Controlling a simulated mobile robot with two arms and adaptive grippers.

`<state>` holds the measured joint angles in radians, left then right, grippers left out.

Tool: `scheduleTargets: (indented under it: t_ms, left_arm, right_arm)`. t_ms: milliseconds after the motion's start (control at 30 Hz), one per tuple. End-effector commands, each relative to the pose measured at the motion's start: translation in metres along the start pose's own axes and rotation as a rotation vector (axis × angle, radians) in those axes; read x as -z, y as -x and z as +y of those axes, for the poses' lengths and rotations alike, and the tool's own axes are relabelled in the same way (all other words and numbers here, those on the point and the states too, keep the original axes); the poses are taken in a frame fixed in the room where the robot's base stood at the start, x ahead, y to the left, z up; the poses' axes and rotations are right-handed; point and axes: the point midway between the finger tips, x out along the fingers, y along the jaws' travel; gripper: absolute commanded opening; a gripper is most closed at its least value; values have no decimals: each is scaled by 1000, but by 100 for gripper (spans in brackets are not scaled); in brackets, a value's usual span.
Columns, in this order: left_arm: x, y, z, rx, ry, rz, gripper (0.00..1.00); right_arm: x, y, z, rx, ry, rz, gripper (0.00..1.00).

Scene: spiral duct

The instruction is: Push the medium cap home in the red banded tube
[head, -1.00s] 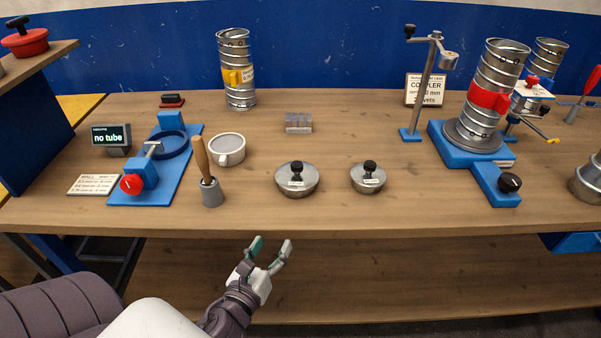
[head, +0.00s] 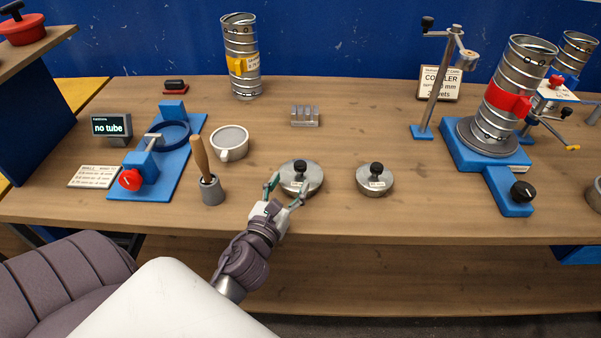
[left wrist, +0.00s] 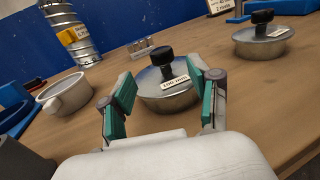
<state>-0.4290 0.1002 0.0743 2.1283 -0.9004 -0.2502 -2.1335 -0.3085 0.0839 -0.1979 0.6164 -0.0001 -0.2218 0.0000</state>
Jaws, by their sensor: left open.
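The red banded tube (head: 494,122) stands on a blue stand at the right, a ridged metal duct with a red band. Two metal caps with black knobs lie on the table: a wider cap (head: 313,180) near the middle and a narrower cap (head: 366,187) to its right. I cannot tell which is the medium one. My left gripper (head: 288,188) is open at the near side of the wider cap, its fingers spread toward the cap's sides. In the left wrist view the wider cap (left wrist: 168,101) shows between the fingers, its small label hard to read. My right gripper is not in view.
A cup (head: 229,143) and a wooden-handled tool in a grey holder (head: 211,192) stand left of the gripper.

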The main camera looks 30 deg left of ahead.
Motion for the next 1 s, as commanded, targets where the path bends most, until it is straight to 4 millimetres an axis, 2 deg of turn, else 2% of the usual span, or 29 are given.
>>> scheduleTargets:
  t_ms: [133,267,400,533,833,1000]
  left_arm:
    - [-1,-12,0,0,0,0,61]
    - [-2,-23,-1,-1,2,-1,61]
    - [-1,-46,-4,-2,3,-1,61]
    - [0,-60,-4,0,2,-1,61]
    - [2,-64,-4,0,0,1,61]
    - [2,-64,-4,0,1,1,33]
  right_arm:
    - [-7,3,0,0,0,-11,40]
    - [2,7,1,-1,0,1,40]
    - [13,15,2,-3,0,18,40]
    - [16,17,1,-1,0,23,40]
    - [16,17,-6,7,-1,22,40]
    - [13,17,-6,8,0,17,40]
